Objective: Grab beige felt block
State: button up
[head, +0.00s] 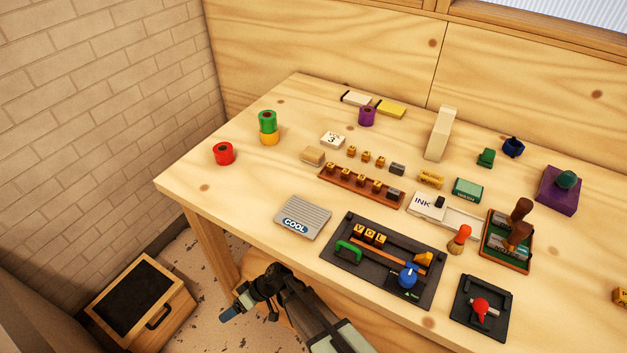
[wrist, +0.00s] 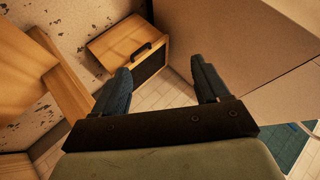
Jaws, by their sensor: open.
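Several pieces could be the beige felt block, and I cannot tell which is felt. A small tan-beige block (head: 313,156) lies left of the middle of the table. A cream block (head: 356,98) with a black end lies at the back, and a tall pale beige block (head: 440,134) stands upright right of the middle. My gripper (head: 245,312) is off the table's front edge, well away from all three. In the wrist view my gripper (wrist: 162,86) is open and empty, with only floor and furniture beyond its fingers.
A grey ribbed COOL pad (head: 303,217) and a black tray (head: 385,260) lie near the front edge. A brown rack of small blocks (head: 358,187) is in front of the tan block. Red (head: 224,153) and stacked green (head: 267,121) rolls stand left. A wooden box (head: 145,300) is on the floor.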

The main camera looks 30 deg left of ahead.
jog(key=s+a+r+n+y, duration=0.1)
jog(key=s+a+r+y, duration=0.25)
jog(key=a+r, duration=0.7)
jog(key=s+a+r+y, duration=0.2)
jog(key=s+a+r, duration=0.3)
jog(key=a+r, duration=0.55)
jog(key=w+a+r+n+t+y, duration=0.1)
jog(key=w+a+r+n, duration=0.15)
jog(key=r, duration=1.25)
jog(key=w+a+r+n+t+y, duration=0.1)
jog(key=a+r+n+y, duration=0.15)
jog(key=r, duration=1.25)
jog(key=w+d+r+n+h, duration=0.1)
jog(key=w+r+h, duration=0.15)
jog(key=w, duration=0.55)
jog(key=m+t+h, duration=0.6)
jog(key=h, duration=0.7)
send_over(313, 151)
jog(key=f, duration=1)
jog(key=shift+w+f, duration=0.2)
jog(key=shift+f, duration=0.15)
jog(key=shift+s+d+f, duration=0.1)
jog(key=shift+f, duration=1.2)
jog(key=shift+s+f, duration=0.1)
jog(key=shift+f, duration=1.2)
